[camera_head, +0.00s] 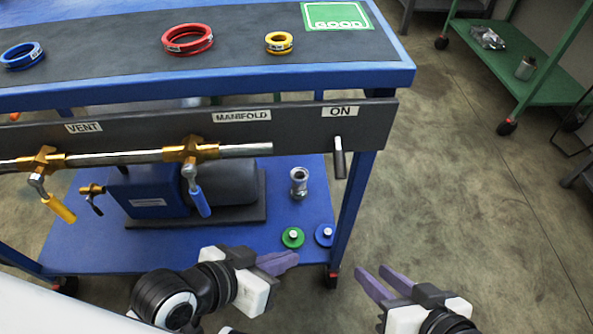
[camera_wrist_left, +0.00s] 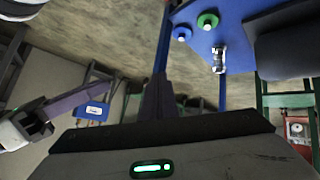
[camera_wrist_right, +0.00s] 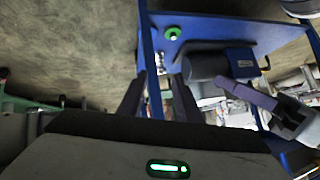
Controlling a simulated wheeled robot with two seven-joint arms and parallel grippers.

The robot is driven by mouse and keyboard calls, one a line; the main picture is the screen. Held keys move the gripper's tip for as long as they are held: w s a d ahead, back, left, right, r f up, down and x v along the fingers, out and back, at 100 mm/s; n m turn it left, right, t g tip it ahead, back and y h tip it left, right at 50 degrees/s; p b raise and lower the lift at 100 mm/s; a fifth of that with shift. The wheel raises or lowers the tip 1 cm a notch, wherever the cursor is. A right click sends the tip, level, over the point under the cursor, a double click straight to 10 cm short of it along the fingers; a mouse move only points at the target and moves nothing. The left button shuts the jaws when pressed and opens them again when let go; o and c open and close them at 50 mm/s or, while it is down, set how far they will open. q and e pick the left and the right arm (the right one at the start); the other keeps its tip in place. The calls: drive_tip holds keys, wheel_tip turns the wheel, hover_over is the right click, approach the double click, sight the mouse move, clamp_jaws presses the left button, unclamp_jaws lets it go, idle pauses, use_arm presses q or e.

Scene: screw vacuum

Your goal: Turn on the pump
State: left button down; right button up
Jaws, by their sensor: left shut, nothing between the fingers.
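The pump (camera_head: 155,190), blue and dark grey, sits on the cart's lower blue shelf; it also shows in the right wrist view (camera_wrist_right: 208,67). A small lever switch (camera_head: 339,158) hangs down from the dark panel under the ON label (camera_head: 341,111). My left gripper (camera_head: 284,262) is shut and empty, below and to the left of the switch, in front of the lower shelf. My right gripper (camera_head: 375,277) is open and empty, below and to the right of the switch, and its parted fingers show in the right wrist view (camera_wrist_right: 158,95). Neither gripper touches the switch.
A pipe (camera_head: 110,156) with a yellow-handled valve (camera_head: 58,207) and a blue-handled valve (camera_head: 200,198) runs along the panel. Colored rings lie on the cart top. A metal fitting (camera_head: 298,180) and green and blue caps stand on the shelf.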

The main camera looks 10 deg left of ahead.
drive_tip(key=shift+o, duration=1.2)
drive_tip(key=shift+s+f, duration=0.1)
drive_tip(key=shift+s, duration=0.05)
drive_tip(key=o, duration=0.4)
drive_tip(key=shift+s+f, duration=0.1)
drive_tip(key=shift+s, duration=0.05)
drive_tip(key=shift+c, duration=0.2)
drive_tip(key=shift+o, duration=0.2)
use_arm(q)
drive_tip(key=a+f+y, duration=0.3)
drive_tip(key=a, duration=0.3)
drive_tip(key=w+a+r+m+t+h, duration=0.2)
drive_tip(key=w+r+m+t, duration=0.35)
drive_tip(key=w+m, duration=0.4)
drive_tip(key=w+a+r+m+t+h, duration=0.1)
drive_tip(key=w+r+m+t+h, duration=0.1)
drive_tip(key=w+r+m+t, duration=0.6)
drive_tip(key=s+r+n+g+h, duration=0.1)
drive_tip(key=s+n+g+h, duration=0.5)
drive_tip(key=n, duration=1)
drive_tip(key=s+r+n+g+h, duration=0.1)
drive_tip(key=s+n+g+h, duration=0.5)
drive_tip(key=n+g+h, duration=0.5)
drive_tip(key=n+g, duration=0.4)
drive_tip(key=n, duration=0.1)
drive_tip(key=shift+s, duration=0.25)
use_arm(e)
drive_tip(key=shift+r, duration=0.2)
